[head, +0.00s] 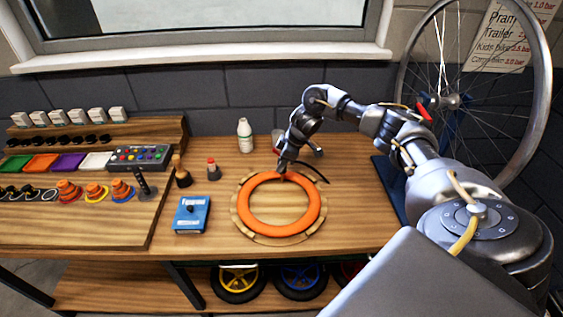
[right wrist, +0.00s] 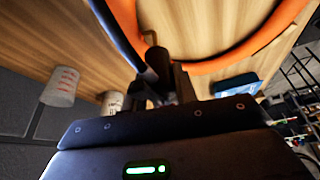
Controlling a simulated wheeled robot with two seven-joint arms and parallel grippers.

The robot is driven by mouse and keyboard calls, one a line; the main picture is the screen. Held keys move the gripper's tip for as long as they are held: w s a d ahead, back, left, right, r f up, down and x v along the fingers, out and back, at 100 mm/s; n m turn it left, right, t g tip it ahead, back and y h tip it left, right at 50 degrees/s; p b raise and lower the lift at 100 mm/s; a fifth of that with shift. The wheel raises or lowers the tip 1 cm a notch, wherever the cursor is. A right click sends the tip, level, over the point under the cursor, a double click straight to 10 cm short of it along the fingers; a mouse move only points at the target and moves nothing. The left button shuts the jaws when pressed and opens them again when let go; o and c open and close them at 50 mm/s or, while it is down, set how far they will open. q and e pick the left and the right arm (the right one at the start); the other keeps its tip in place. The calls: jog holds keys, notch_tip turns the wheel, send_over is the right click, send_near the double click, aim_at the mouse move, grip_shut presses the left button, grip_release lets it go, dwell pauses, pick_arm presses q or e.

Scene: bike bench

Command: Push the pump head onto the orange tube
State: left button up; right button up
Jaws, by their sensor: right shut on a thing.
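The orange tube (head: 314,209) lies as a ring on a round wooden holder (head: 236,220) on the bench. It also shows across the top of the right wrist view (right wrist: 222,63). My right gripper (head: 283,167) is at the tube's far edge, pointing down. It is shut on the pump head (right wrist: 154,60), a small dark cylinder with a black hose (head: 315,170) curving off to the right. The pump head is right beside the tube; whether it touches or sits on a valve is hidden by the gripper. My left gripper is not in view.
A blue box (head: 191,215) stands left of the holder. A small red-capped bottle (head: 213,170), a white bottle (head: 245,136) and a translucent cup (head: 277,138) stand behind. A parts rack fills the left. A wheel (head: 535,100) stands at the right.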

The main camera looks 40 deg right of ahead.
jog(key=shift+f, duration=0.8)
jog(key=o, duration=1.1)
jog(key=shift+o, duration=0.2)
jog(key=b+v, duration=0.1)
jog(key=v, duration=1)
jog(key=shift+b, duration=0.35)
